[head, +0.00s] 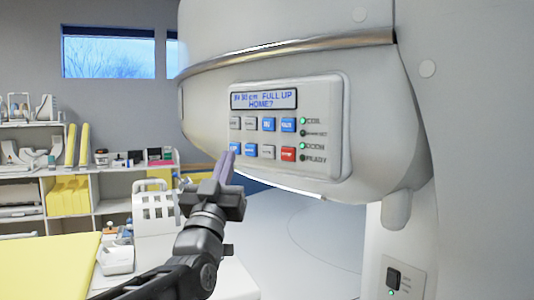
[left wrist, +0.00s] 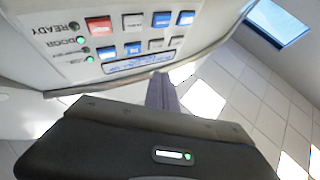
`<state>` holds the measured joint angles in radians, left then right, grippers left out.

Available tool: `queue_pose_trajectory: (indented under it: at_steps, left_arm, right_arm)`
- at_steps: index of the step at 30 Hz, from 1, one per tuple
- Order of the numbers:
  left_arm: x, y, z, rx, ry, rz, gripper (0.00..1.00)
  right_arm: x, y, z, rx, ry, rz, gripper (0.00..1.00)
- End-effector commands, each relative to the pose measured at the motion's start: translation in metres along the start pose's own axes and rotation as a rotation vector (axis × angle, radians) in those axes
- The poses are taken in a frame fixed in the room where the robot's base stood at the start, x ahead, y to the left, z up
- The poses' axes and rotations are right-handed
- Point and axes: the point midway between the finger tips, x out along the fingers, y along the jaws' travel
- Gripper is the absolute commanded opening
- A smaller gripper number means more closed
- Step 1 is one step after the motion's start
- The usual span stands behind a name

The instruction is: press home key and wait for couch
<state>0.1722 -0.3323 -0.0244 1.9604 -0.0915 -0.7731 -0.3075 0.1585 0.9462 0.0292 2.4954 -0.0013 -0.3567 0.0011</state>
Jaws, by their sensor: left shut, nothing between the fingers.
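The control panel (head: 335,110) is on the white curved housing of the magnet. Its display (head: 264,99) shows blue text ending in "FULL UP HOME?". Below it are two rows of grey and blue keys and one red key (head: 288,154); I cannot read which is the home key. My left gripper (head: 228,165) is shut and empty, its purple-grey fingertips at the lower-left blue key (head: 234,148), partly covering it. In the left wrist view the panel is upside down (left wrist: 75,45) and the fingers (left wrist: 161,92) point at it. I cannot tell whether they touch. My right gripper is out of view. I cannot make out the couch.
A yellow-topped surface (head: 50,265) lies at lower left, near a white rack (head: 155,212). Shelves with yellow items stand behind. The floor (head: 310,240) under the housing is clear.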

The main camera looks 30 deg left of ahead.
Motion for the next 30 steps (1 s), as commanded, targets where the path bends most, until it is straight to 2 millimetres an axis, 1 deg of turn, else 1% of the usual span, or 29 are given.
queue_pose_trajectory:
  at_steps: [8,19,21,24,30]
  left_arm:
    - [0.012,0.008,0.006,0.000,-0.003,0.002,0.00]
    - [0.045,0.032,0.029,-0.001,-0.004,0.003,0.00]
    - [0.048,0.036,0.036,-0.001,-0.001,0.002,0.00]
    - [0.054,0.040,0.041,-0.001,-0.001,0.001,0.00]
    - [0.061,0.045,0.045,-0.001,-0.001,0.001,0.00]
  right_arm:
    - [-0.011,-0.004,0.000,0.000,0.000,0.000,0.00]
    - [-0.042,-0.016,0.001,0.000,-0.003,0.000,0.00]
    - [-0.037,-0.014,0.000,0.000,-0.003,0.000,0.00]
    - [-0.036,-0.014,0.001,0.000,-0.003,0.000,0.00]
    - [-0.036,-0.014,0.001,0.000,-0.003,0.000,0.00]
